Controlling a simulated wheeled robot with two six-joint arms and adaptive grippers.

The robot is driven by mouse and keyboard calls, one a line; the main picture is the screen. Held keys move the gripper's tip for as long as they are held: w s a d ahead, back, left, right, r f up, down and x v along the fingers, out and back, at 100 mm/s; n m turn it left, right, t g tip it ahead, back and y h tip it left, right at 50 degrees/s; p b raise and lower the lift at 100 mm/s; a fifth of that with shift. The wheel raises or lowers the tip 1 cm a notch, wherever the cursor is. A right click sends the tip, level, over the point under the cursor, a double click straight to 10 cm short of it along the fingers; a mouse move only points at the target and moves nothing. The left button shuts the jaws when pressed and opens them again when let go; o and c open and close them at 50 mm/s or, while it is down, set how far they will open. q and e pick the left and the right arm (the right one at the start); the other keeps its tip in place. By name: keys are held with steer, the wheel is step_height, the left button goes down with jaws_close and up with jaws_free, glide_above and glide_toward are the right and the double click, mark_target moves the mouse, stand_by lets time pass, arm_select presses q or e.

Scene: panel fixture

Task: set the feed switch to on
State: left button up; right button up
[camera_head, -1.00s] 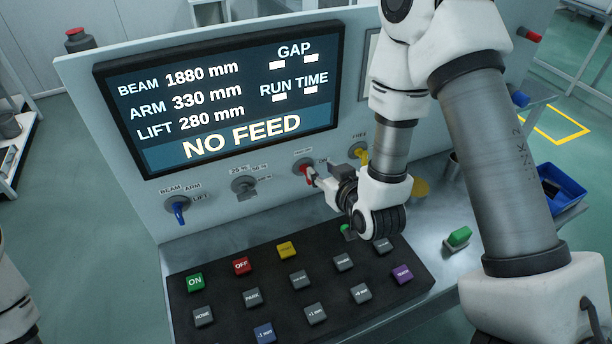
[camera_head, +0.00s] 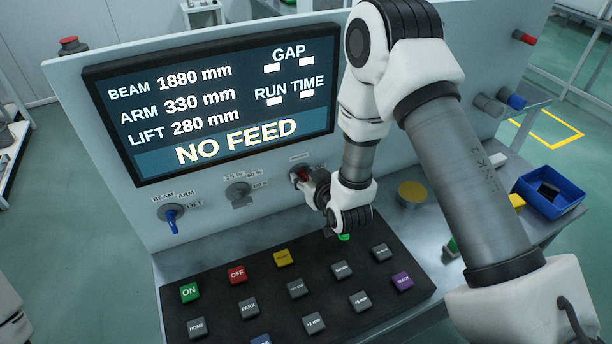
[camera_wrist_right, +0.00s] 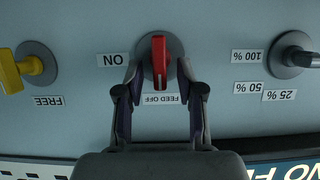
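The feed switch is a red lever on a round grey base on the panel. In the right wrist view the feed switch (camera_wrist_right: 159,62) points at the FEED OFF label (camera_wrist_right: 161,99), with the ON label (camera_wrist_right: 113,60) to one side. My right gripper (camera_wrist_right: 160,72) is open, one finger on each side of the red lever, with visible gaps. In the head view the right gripper (camera_head: 312,187) is at the panel and partly covers the switch (camera_head: 301,174). The display (camera_head: 237,141) reads NO FEED. My left gripper is not in view.
A yellow knob marked FREE (camera_wrist_right: 30,67) and a grey percent selector (camera_wrist_right: 296,57) flank the switch. A blue BEAM/ARM/LIFT selector (camera_head: 172,216) is farther left. A button console (camera_head: 222,290) lies below the gripper. A blue bin (camera_head: 569,203) stands right.

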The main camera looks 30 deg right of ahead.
jaws_close()
steer(key=m+t+y+b, duration=0.1)
steer(key=m+y+b, duration=0.1)
steer(key=m+b, duration=0.2)
steer(key=d+f+m+t+y+b, duration=0.1)
steer(key=m+y+b, duration=0.1)
steer(key=m+b, duration=0.3)
steer(key=f+m+t+y+b, duration=0.1)
steer(key=m+y+b, duration=0.1)
steer(key=m+b, duration=0.2)
steer(key=shift+s+d+m+t+y+b, duration=0.1)
steer(key=shift+d+m+t+y+b, duration=0.25)
steer(key=shift+b, duration=0.85)
steer(key=shift+r, duration=0.1)
jaws_free()
